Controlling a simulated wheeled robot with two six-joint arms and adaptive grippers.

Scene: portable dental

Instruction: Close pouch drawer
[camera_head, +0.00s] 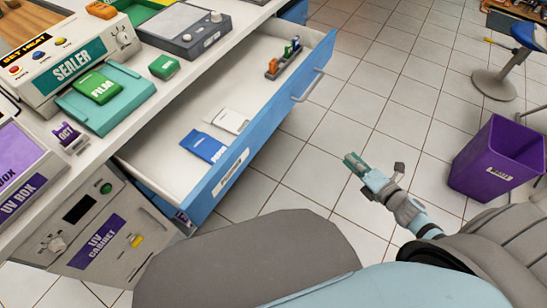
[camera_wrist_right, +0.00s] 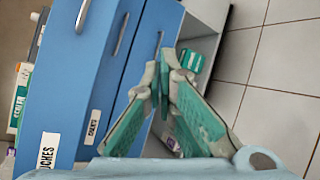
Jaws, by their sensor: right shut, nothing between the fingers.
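The pouch drawer (camera_head: 263,133) is pulled out from under the white counter. Its blue front has a label and a metal handle (camera_head: 308,86). A blue pouch (camera_head: 204,146) and a white pouch (camera_head: 228,121) lie inside. In the right wrist view, a blue front (camera_wrist_right: 72,85) bears a partly cut-off label ending in "UCHES". My right gripper (camera_head: 352,160) is shut and empty over the floor, right of the drawer front and apart from it. Its closed fingertips also show in the right wrist view (camera_wrist_right: 164,72). My left gripper is not in view.
A small rack (camera_head: 284,62) with colored items sits at the drawer's far end. The counter holds a sealer (camera_head: 75,65) and other devices. A UV cabinet (camera_head: 92,232) stands below left. A purple bin (camera_head: 497,160) is at right. Tiled floor between drawer and bin is clear.

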